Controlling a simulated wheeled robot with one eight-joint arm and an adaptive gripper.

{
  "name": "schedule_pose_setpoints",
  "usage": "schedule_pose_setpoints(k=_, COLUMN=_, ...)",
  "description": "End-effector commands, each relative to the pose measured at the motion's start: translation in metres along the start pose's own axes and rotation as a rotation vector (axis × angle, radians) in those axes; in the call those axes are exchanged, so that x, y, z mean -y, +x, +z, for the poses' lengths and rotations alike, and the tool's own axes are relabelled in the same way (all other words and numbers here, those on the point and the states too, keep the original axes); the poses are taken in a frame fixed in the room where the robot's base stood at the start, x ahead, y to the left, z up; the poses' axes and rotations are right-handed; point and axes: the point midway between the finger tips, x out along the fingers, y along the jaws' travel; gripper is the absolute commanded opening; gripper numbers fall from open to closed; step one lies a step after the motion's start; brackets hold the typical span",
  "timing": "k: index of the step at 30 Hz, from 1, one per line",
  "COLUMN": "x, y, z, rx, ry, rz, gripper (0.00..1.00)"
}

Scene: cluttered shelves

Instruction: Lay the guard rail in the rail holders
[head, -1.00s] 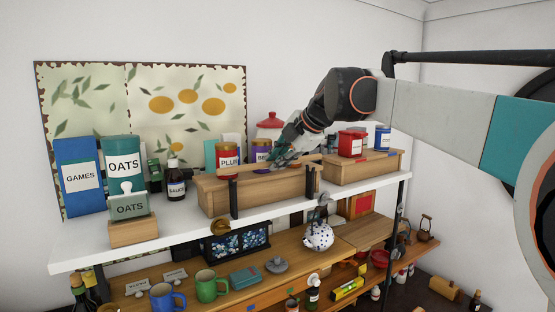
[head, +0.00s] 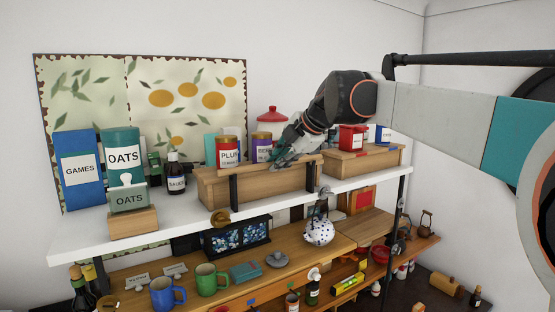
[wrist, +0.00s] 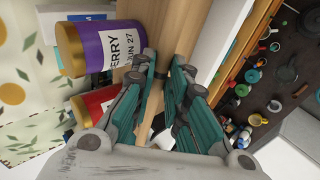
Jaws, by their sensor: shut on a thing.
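The guard rail (wrist: 181,30) is a pale wooden bar running between my fingers in the wrist view. My gripper (wrist: 163,72) is shut on it, with a teal finger on each side. In the head view my gripper (head: 283,160) is over the front edge of the left wooden box (head: 270,187). The rail blends with the box's top edge there, and its ends are hard to make out. Two dark upright posts, the left holder (head: 233,189) and the right holder (head: 315,175), stand before the box. I cannot tell whether the rail rests in them.
Behind the rail stand a red plum jar (head: 229,153) and a purple-labelled berry jar (head: 261,147), close to my gripper. A second wooden box (head: 365,163) is to the right. A sauce bottle (head: 175,178) and oats containers (head: 122,152) are at left on the white shelf (head: 190,218).

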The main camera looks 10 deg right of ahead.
Motion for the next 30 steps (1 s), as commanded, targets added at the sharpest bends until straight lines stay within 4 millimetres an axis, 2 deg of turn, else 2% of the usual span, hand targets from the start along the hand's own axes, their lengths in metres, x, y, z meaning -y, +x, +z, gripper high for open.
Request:
schedule_pose_setpoints(k=13, x=0.0089, y=0.0089, z=0.0011, rx=0.0, ry=0.0, rz=0.001, gripper=0.0)
schedule_pose_setpoints(k=14, x=0.009, y=0.0089, z=0.0011, rx=0.0, ry=0.0, rz=0.001, gripper=0.17)
schedule_pose_setpoints(k=17, x=0.0086, y=0.0084, z=0.001, rx=0.0, ry=0.0, rz=0.001, gripper=0.38)
schedule_pose_setpoints(k=26, x=0.0087, y=0.0083, z=0.001, rx=0.0, ry=0.0, rz=0.0, gripper=0.38)
schedule_pose_setpoints(k=30, x=0.0086, y=0.0013, z=0.0013, rx=0.0, ry=0.001, rz=0.0, gripper=0.38)
